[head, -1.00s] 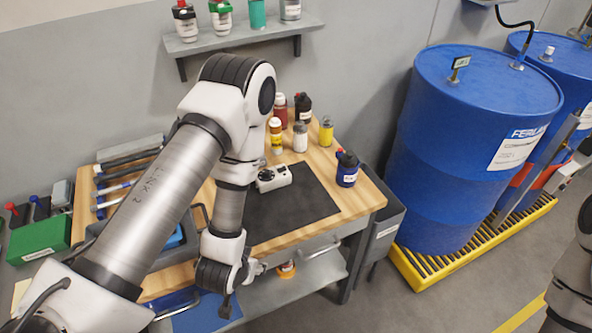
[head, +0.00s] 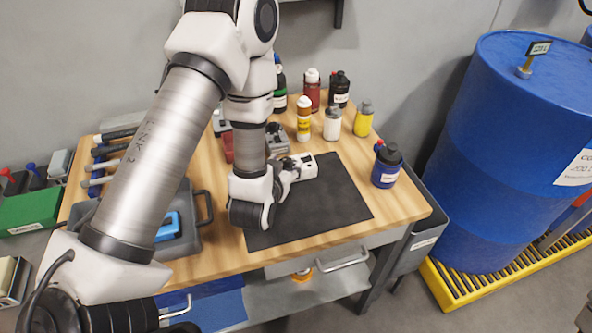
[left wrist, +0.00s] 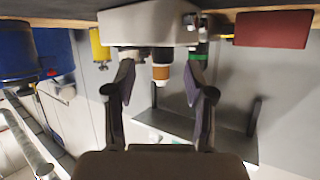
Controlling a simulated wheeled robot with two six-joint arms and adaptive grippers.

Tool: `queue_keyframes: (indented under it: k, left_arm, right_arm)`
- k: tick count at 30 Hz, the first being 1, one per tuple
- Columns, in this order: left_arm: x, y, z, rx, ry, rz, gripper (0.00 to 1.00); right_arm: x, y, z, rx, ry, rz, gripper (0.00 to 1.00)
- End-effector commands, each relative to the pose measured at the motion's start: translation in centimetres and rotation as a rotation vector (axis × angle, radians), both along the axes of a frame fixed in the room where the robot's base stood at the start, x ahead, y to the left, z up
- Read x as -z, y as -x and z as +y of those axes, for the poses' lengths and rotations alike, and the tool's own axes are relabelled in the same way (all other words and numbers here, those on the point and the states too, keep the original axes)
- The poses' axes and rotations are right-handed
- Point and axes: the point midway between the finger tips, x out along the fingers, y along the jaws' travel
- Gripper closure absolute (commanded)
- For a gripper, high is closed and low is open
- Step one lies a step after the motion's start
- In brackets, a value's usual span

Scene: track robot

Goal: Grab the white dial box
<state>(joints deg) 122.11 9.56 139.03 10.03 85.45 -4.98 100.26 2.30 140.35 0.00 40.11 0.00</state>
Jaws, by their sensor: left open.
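The white dial box (head: 309,169) sits on the black mat (head: 335,205) on the wooden workbench, near the mat's back edge. My left gripper (head: 288,170) is low over the mat at the box's left end, with its fingers close to the box. In the left wrist view, which is upside down, the white box (left wrist: 148,25) is at the top just beyond the fingertips. The left gripper (left wrist: 160,68) is open there, its fingers spread apart with nothing held between them. Part of the box is hidden by the gripper in the head view. My right gripper is not in view.
Several bottles stand behind the mat, including a white one (head: 332,124) and a yellow one (head: 363,119). A dark blue bottle (head: 386,166) stands right of the mat. A grey tray (head: 190,238) is at the left. The mat's front part is clear.

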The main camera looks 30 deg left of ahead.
Motion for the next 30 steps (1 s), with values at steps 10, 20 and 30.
queue_keyframes:
  k: [10, 20, 30]
  left_arm:
    - [1.1, -2.6, 0.9, 0.001, 0.0, 0.001, 0.46]
    - [1.1, -2.6, 0.9, 0.0, -0.001, 0.001, 1.0]
    - [0.6, -2.8, 0.9, 0.001, -0.001, -0.001, 1.0]
  right_arm:
    - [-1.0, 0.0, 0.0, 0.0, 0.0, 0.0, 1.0]
    - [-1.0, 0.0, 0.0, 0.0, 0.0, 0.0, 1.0]
    - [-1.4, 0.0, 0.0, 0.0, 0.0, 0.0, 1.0]
